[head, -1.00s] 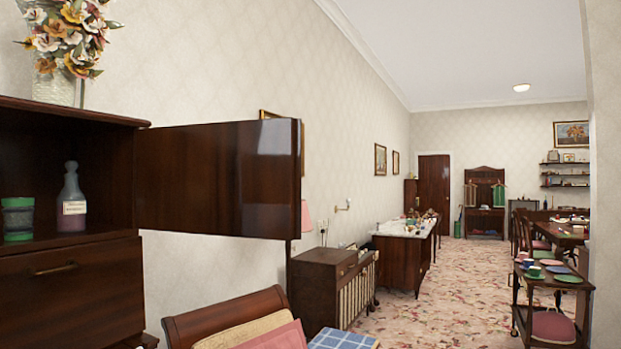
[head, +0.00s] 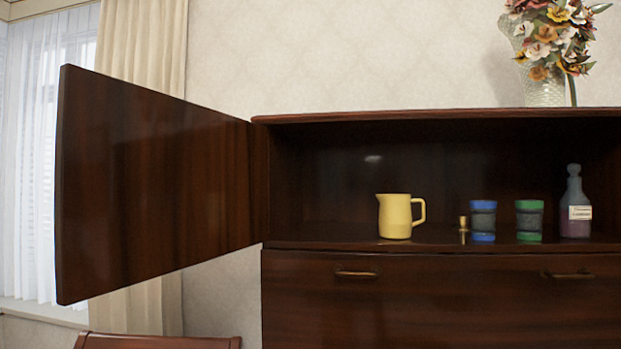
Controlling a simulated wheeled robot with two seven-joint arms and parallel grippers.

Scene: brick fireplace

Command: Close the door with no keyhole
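A dark wooden cabinet (head: 430,115) fills the right half of the head view. Its left door (head: 155,185) stands open, swung out to the left, and shows a plain dark face with no keyhole that I can see. The cabinet's right door is outside the present view. Neither of my grippers is in view.
Inside the cabinet stand a yellow jug (head: 395,216), a small brass item (head: 463,229), a blue-lidded jar (head: 483,221), a green-lidded jar (head: 529,220) and a bottle (head: 575,205). A flower vase (head: 543,84) stands on top. A chair back (head: 155,341) is below the door.

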